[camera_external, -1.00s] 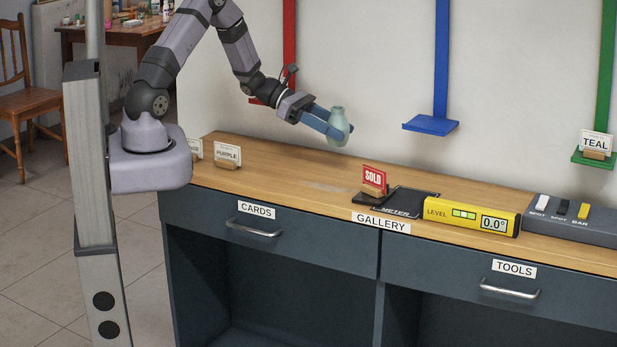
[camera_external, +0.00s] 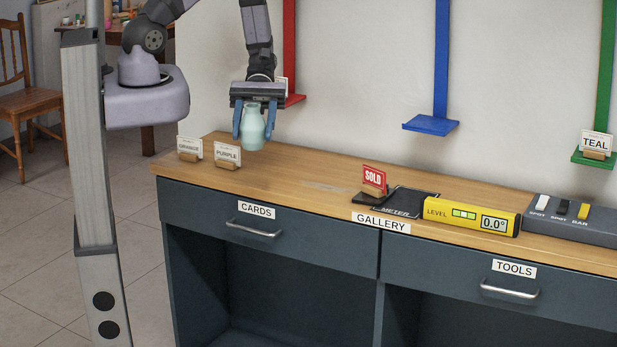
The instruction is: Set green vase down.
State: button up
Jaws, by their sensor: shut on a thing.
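The green vase (camera_external: 253,130) is small, pale blue-green and smooth, with a narrow neck and a rounder body. It is upright, neck up, at the back left of the wooden counter (camera_external: 300,172). My gripper (camera_external: 252,137) points down from above and is shut on the vase, with one blue finger on each side of it. The bottom of the vase shows against the counter's back left part. I cannot tell from this view whether it touches the wood or hangs above it.
An ORANGE card (camera_external: 189,148) and a PURPLE card (camera_external: 227,155) stand left of the vase. Red (camera_external: 293,99), blue (camera_external: 431,124) and green (camera_external: 580,158) wall shelves hang behind.

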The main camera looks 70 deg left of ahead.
jog(key=s+a+f+m+g+y+b, duration=0.25)
jog(key=s+m+g+y, duration=0.25)
jog(key=s+m+g, duration=0.25)
jog(key=s+a+f+m+g+y+b, duration=0.2)
jog(key=a+f+m+y+b, duration=0.2)
jog(key=a+m+y, duration=0.5)
jog(key=w+a+m+t+y+b, duration=0.4)
jog(key=w+a+m+t+y, duration=0.15)
jog(key=w+m, duration=0.3)
jog(key=w+a+m+t+y+b, duration=0.45)
jog(key=w+m+t+y, duration=0.25)
jog(key=w, duration=0.2)
jog(key=shift+s+a+f+p, duration=0.1)
jog(key=shift+f+p, duration=0.25)
jog(key=shift+f, duration=2.05)
jog(key=shift+s+f+p, duration=0.1)
jog(key=shift+f+p, duration=0.25)
jog(key=shift+f, duration=2.05)
jog(key=o, duration=1.1)
jog(key=shift+f, duration=0.1)
jog(key=shift+o, duration=0.2)
